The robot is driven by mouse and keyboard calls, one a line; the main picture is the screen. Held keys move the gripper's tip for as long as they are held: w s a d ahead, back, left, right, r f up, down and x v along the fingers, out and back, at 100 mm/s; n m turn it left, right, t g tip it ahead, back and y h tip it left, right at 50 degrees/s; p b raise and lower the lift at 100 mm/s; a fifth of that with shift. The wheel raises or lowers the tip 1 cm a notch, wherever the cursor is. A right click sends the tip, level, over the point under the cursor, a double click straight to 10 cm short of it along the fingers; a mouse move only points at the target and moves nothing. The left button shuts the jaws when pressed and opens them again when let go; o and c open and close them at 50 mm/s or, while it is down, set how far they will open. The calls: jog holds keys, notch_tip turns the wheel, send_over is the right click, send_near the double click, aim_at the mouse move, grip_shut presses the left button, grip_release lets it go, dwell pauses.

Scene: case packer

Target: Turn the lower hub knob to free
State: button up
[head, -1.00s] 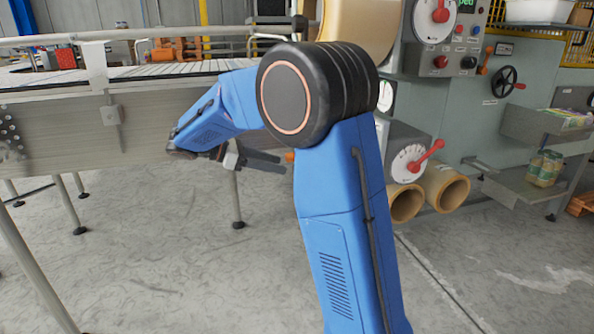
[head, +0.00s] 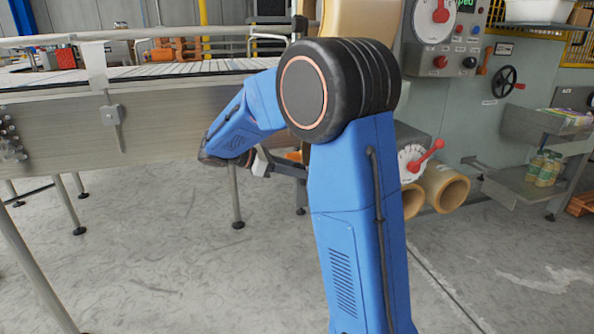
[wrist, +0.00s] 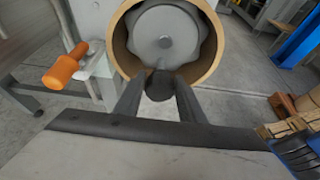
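The wrist view shows a grey lobed knob (wrist: 166,38) inside the open end of a tan cardboard core (wrist: 214,55). I take it as the lower hub knob. My gripper (wrist: 160,82) points at the core's lower rim, with its two dark fingers apart, just below the knob in the picture. A short dark rounded piece shows between the fingers; I cannot tell what it is or whether they touch it. In the head view my gripper (head: 287,168) is partly visible beside my blue arm, and this knob is hidden behind the arm.
An orange handle (wrist: 65,70) sits left of the core in the wrist view. The head view shows a conveyor (head: 150,110) at left, a red-lever dial (head: 411,160), tan rolls (head: 445,187) and shelves (head: 525,178) at right. The floor in front is clear.

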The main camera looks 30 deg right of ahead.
jog(key=c, duration=0.5)
jog(key=shift+t, duration=0.3)
jog(key=m+t, duration=0.1)
jog(key=m, duration=0.2)
jog(key=shift+s+t+h, duration=0.1)
jog(key=shift+t+h, duration=0.2)
jog(key=m+t+h, duration=0.1)
jog(key=m, duration=0.1)
jog(key=shift+a+m, duration=0.1)
jog(key=shift+m, duration=0.2)
jog(key=m+t+h, duration=0.1)
jog(key=m, duration=0.1)
jog(key=m+t, duration=0.1)
jog(key=m, duration=0.1)
jog(key=shift+s+f+h, duration=0.1)
jog(key=shift+f+h, duration=0.1)
jog(key=shift+h, duration=0.2)
jog(key=shift+m+h, duration=0.8)
jog(key=shift+m, duration=1.1)
